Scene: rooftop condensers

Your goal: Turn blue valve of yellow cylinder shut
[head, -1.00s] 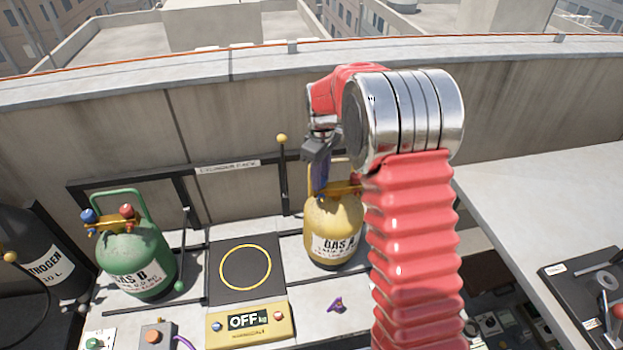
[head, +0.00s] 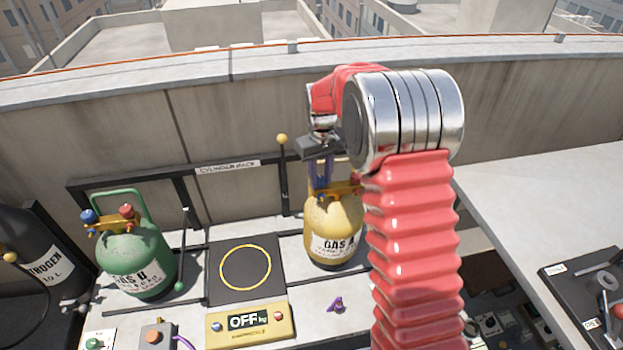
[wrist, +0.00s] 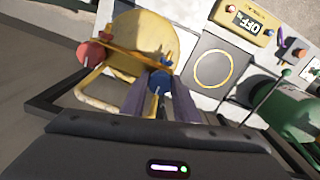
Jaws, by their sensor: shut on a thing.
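The yellow cylinder (head: 333,218), labelled GAS A, stands upright in the rack in front of the wall. In the wrist view it shows from above (wrist: 150,38). Its blue valve (wrist: 161,78) sits between the purple fingers of my gripper (wrist: 162,90), which is shut on it. The cylinder's red valve (wrist: 91,53) is on the other side of the brass manifold, clear of the fingers.
A green cylinder (head: 135,258) with its own blue and red valves stands left. A scale (head: 217,270) reading OFF lies between the cylinders. A small purple thing (head: 336,305) lies in front. The rack rail (head: 230,172) and wall are close behind.

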